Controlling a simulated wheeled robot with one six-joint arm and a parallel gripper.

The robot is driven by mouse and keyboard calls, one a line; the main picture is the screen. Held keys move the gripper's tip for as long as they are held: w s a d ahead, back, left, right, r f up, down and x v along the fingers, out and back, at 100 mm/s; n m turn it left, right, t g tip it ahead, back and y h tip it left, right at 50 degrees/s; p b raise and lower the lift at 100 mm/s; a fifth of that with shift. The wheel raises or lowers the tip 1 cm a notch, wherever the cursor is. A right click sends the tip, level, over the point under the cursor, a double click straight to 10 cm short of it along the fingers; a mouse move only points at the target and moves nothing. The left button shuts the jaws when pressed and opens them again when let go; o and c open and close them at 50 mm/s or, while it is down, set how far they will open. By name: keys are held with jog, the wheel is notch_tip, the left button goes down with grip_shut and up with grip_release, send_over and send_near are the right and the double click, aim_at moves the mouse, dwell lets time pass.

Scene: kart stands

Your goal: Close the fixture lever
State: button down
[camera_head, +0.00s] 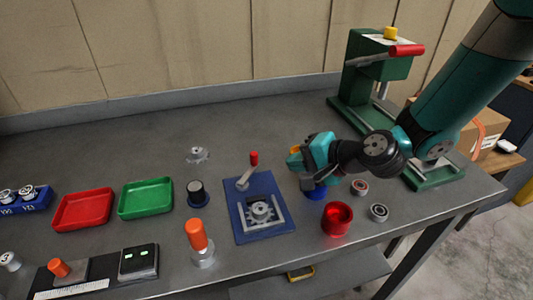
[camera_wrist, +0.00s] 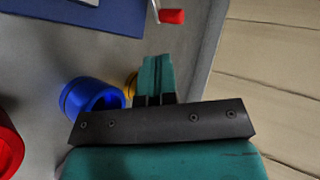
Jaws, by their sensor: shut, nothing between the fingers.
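The fixture is a blue plate (camera_head: 246,227) with a metal clamp frame around a round part (camera_head: 260,211). Its lever (camera_head: 244,182) rises from the plate's far left side and ends in a red knob (camera_head: 254,158). The lever stands up, tilted slightly to the right. My gripper (camera_head: 294,161) is to the right of the knob, apart from it, pointing left. In the wrist view my shut, empty fingers (camera_wrist: 156,76) show below the red knob (camera_wrist: 171,16), with a gap between. The plate's edge (camera_wrist: 95,12) shows at the upper left there.
A blue cup (camera_head: 315,193) stands just below my gripper, with a red cup (camera_head: 337,218) in front of it. A green press (camera_head: 370,75) is at the back right. Orange-handled tools (camera_head: 196,235) and red and green trays (camera_head: 146,198) are to the left.

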aim_at(254, 153)
jog(key=x, duration=0.2)
jog(key=r+p+x, duration=0.1)
jog(key=x, duration=0.2)
jog(key=p+x, duration=0.1)
jog(key=x, duration=0.2)
jog(key=shift+w+a+r, duration=0.25)
jog(key=shift+a+r, duration=0.1)
jog(key=shift+w+a+f+n+g+b, duration=0.1)
jog(key=shift+w+a+n+g+b, duration=0.3)
jog(key=shift+a, duration=0.05)
jog(key=shift+w+a+y, duration=0.15)
jog(key=shift+a+y, duration=0.05)
jog(key=shift+y, duration=0.1)
jog(key=shift+w+a+r, duration=0.1)
jog(key=shift+a+r, duration=0.05)
jog(key=shift+r, duration=0.1)
